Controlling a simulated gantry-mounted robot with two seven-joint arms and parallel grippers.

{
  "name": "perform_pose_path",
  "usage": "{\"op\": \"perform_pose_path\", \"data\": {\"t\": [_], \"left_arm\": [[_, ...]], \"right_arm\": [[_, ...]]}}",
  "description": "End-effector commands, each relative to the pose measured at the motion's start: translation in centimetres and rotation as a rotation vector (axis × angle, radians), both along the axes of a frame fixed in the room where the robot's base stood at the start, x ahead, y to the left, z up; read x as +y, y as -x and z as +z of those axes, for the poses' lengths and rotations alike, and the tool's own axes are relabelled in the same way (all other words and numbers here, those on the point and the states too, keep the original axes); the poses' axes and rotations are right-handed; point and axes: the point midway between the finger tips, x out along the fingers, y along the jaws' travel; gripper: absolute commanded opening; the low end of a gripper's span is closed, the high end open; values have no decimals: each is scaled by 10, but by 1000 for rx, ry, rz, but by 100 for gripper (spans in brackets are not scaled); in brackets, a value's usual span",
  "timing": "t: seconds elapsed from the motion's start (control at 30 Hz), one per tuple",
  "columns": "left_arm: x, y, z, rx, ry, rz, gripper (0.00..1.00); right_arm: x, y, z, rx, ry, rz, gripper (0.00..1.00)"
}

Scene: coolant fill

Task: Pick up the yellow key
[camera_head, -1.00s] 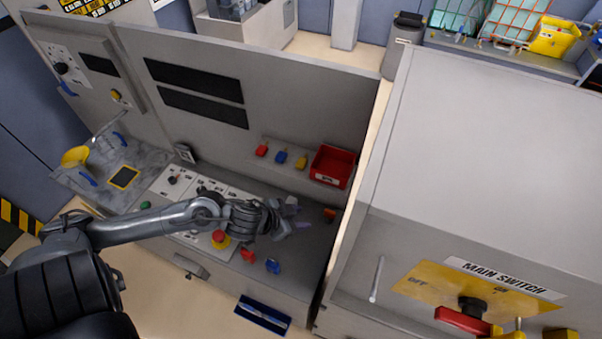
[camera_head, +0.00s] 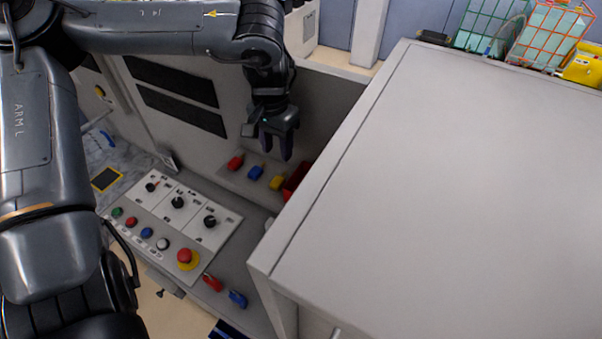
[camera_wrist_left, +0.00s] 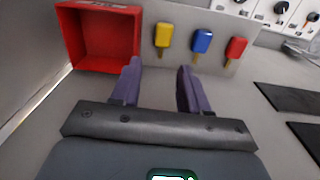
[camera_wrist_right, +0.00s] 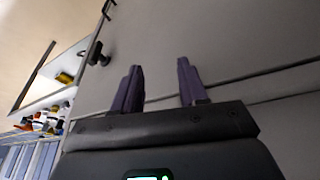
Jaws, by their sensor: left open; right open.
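The yellow key (camera_head: 277,182) sits on a narrow ledge on the grey panel, at the right end of a row with a blue key (camera_head: 256,173) and a red key (camera_head: 235,162). My left gripper (camera_head: 284,150) is open and empty, just above the row in the head view. In the left wrist view the yellow key (camera_wrist_left: 163,36) lies ahead of the open fingers (camera_wrist_left: 157,85), between them and apart from both. My right gripper is not in the head view. In the right wrist view its fingers (camera_wrist_right: 157,85) are open and empty, facing a grey surface.
A red bin (camera_wrist_left: 101,38) is beside the yellow key; in the head view the bin (camera_head: 294,181) is partly behind a large grey cabinet (camera_head: 440,190). A control panel (camera_head: 180,208) with knobs and buttons lies below the ledge. Another red key (camera_head: 212,283) and blue key (camera_head: 238,299) lie at the front.

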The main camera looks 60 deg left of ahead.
Motion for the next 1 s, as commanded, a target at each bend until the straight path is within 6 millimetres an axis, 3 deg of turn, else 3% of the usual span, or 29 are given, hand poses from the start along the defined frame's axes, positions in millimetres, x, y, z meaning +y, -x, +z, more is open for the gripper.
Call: {"op": "perform_pose_path", "data": {"t": [0.13, 0.4, 0.57, 0.73, 1.0], "left_arm": [[-1, 3, -3, 21, -9, 40, 45], [-1, 3, -37, 24, -9, 43, 45], [0, 2, -48, 20, -10, 43, 45], [1, 2, -57, 22, -9, 43, 45], [4, 0, -91, 23, -10, 42, 45]], "right_arm": [[0, -2, 1, -5, 0, 0, 43], [1, 9, -1, 23, -3, -1, 43], [2, 8, 1, 21, -6, -3, 43], [2, 7, 7, 17, -9, -4, 43], [3, 6, 18, 14, -10, -4, 43]]}}
